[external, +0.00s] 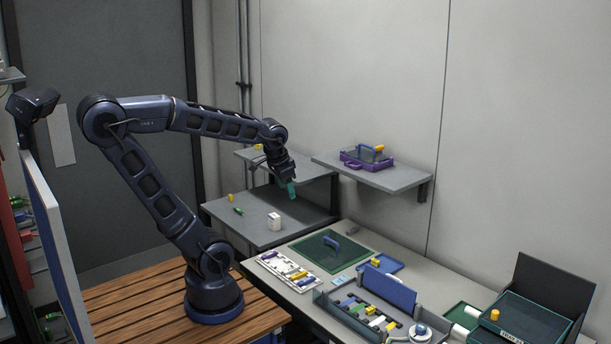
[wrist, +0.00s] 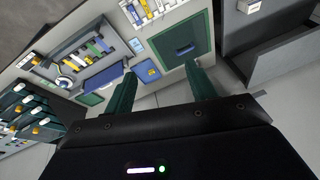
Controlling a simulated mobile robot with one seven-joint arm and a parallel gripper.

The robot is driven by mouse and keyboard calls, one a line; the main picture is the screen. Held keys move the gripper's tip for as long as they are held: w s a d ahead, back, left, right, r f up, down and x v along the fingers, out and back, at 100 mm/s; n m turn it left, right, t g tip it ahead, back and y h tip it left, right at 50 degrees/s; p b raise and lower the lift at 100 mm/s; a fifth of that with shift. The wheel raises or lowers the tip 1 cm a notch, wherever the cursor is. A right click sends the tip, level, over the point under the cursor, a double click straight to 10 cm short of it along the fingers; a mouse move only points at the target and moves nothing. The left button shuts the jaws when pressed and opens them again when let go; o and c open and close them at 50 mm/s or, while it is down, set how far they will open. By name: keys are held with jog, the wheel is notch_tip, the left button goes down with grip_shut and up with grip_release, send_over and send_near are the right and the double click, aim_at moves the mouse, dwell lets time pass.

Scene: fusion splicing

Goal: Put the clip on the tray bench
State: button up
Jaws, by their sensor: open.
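My gripper (external: 290,188) hangs over the grey side bench (external: 265,238), its teal fingers apart and nothing visible between them. In the wrist view my gripper (wrist: 160,78) is also open. I cannot tell for sure which small piece is the clip. A green piece (external: 238,210) and a yellow piece (external: 230,197) lie at the side bench's left. The long pale bench (external: 400,255) bears a green panel (external: 318,258) with a blue handle and a blue tray (external: 393,263) with a yellow piece (external: 375,262); it is likely the tray bench. The green panel also shows in the wrist view (wrist: 170,42).
A white box (external: 274,221) stands on the side bench. A white rack (external: 272,262) of coloured pieces and an organiser (external: 345,318) with a raised blue lid (external: 388,290) crowd the long bench. A wall shelf (external: 395,180) holds a purple case (external: 366,158). A dark tray stands at right (external: 525,320).

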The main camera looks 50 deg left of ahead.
jog(key=w+d+f+m+g, duration=0.1)
jog(key=w+d+f+m, duration=0.3)
jog(key=w+d+f, duration=0.25)
jog(key=m+g+h, duration=0.1)
jog(key=m+g, duration=0.2)
jog(key=m, duration=0.9)
send_over(359, 305)
jog(key=f, duration=2.4)
jog(key=shift+s+a, duration=0.3)
jog(key=shift+w+d+f, duration=0.15)
jog(key=shift+d+f, duration=0.05)
jog(key=shift+f, duration=1.15)
jog(key=shift+w+d+f, duration=0.1)
jog(key=shift+d+f, duration=0.05)
jog(key=shift+f, duration=1.15)
jog(key=c, duration=1.1)
jog(key=shift+r, duration=0.15)
